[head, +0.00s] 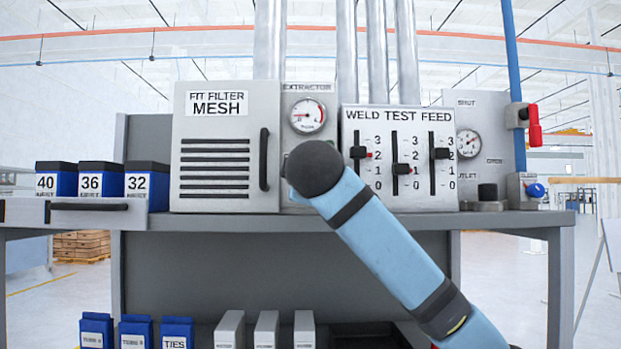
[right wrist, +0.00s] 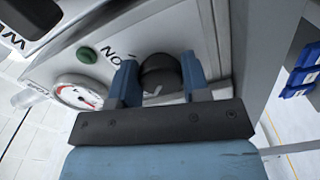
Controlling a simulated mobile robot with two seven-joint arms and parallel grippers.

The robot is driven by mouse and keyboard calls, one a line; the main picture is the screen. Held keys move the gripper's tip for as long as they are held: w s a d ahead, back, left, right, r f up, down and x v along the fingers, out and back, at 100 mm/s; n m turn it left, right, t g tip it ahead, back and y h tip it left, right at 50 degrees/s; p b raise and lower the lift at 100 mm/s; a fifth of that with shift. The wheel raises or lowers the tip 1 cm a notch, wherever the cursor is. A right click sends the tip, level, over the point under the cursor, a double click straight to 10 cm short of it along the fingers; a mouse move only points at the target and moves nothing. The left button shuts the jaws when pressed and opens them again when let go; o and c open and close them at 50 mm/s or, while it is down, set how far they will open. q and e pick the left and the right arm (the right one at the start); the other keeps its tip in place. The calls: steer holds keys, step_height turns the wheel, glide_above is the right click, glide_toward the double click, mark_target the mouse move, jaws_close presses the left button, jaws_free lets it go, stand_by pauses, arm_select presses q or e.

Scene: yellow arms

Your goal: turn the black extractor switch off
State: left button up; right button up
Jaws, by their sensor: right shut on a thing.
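The black extractor switch (right wrist: 160,72) is a round knob on the light grey extractor panel, with a small white mark on its lower edge in the right wrist view. My right gripper (right wrist: 158,80) has its two blue fingers on either side of the knob and is shut on it. An ON label (right wrist: 113,53) shows upside down beside the left finger; an OFF label cannot be made out. My left gripper is not in view.
The extractor gauge (head: 307,116) and a green button (right wrist: 88,55) are near the switch. The filter box (head: 225,190) stands left, the weld test feed panel (head: 400,125) with sliders right.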

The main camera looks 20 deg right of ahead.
steer(key=o, duration=0.9)
steer(key=shift+o, duration=0.2)
steer(key=shift+a, duration=0.1)
steer(key=b+v, duration=0.4)
steer(key=v, duration=1)
steer(key=shift+w, duration=0.1)
